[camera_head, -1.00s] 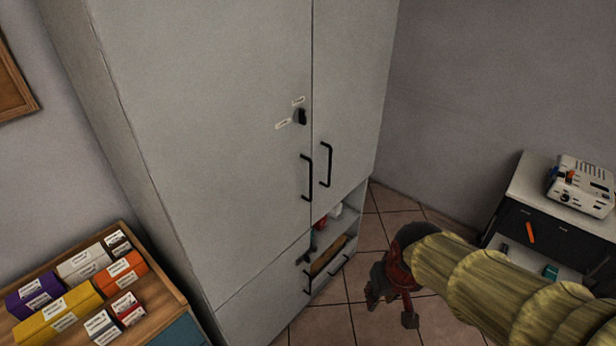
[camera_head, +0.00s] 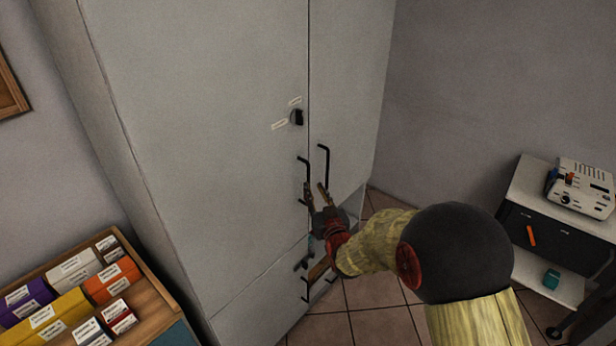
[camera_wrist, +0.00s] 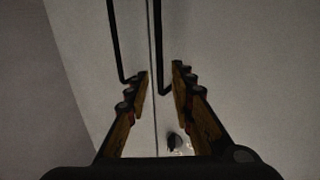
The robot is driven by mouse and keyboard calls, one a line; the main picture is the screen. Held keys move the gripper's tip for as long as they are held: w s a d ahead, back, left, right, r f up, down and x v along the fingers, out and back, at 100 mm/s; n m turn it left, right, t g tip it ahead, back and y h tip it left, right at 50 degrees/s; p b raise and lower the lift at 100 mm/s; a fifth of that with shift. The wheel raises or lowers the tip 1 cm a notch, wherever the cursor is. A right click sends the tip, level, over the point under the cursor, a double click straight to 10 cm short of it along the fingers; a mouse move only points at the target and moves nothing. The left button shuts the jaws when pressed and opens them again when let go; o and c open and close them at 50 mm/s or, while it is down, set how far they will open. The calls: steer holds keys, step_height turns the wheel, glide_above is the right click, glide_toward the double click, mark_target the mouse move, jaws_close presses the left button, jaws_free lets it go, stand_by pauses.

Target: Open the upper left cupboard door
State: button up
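The tall grey cupboard's upper left door (camera_head: 200,110) looks shut against the upper right door (camera_head: 345,90). Its black bar handle (camera_head: 302,170) is near the seam, beside the right door's handle (camera_head: 324,165). A dark latch knob (camera_head: 298,117) with small labels sits above it. My gripper (camera_head: 316,188) is open at the lower part of the handles. In the wrist view, upside down to the head view, the left door's handle (camera_wrist: 158,45) shows between my open fingertips (camera_wrist: 161,70); contact cannot be told. The right door's handle (camera_wrist: 114,45) lies outside the left-hand finger.
A shelf unit with boxes (camera_head: 62,312) stands at the lower left. Open shelves and a lower handle (camera_head: 306,290) are below the doors. A white bench with a device (camera_head: 580,187) stands at the right. Tiled floor (camera_head: 375,330) is free in front.

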mark_target(308, 177)
steer(key=x, duration=0.2)
steer(key=b+x, duration=0.1)
steer(key=x, duration=0.4)
steer(key=shift+w+a+r, duration=0.15)
steer(key=shift+w+r, duration=0.2)
steer(key=shift+w, duration=0.05)
steer(key=shift+c, duration=1.4)
jaws_close()
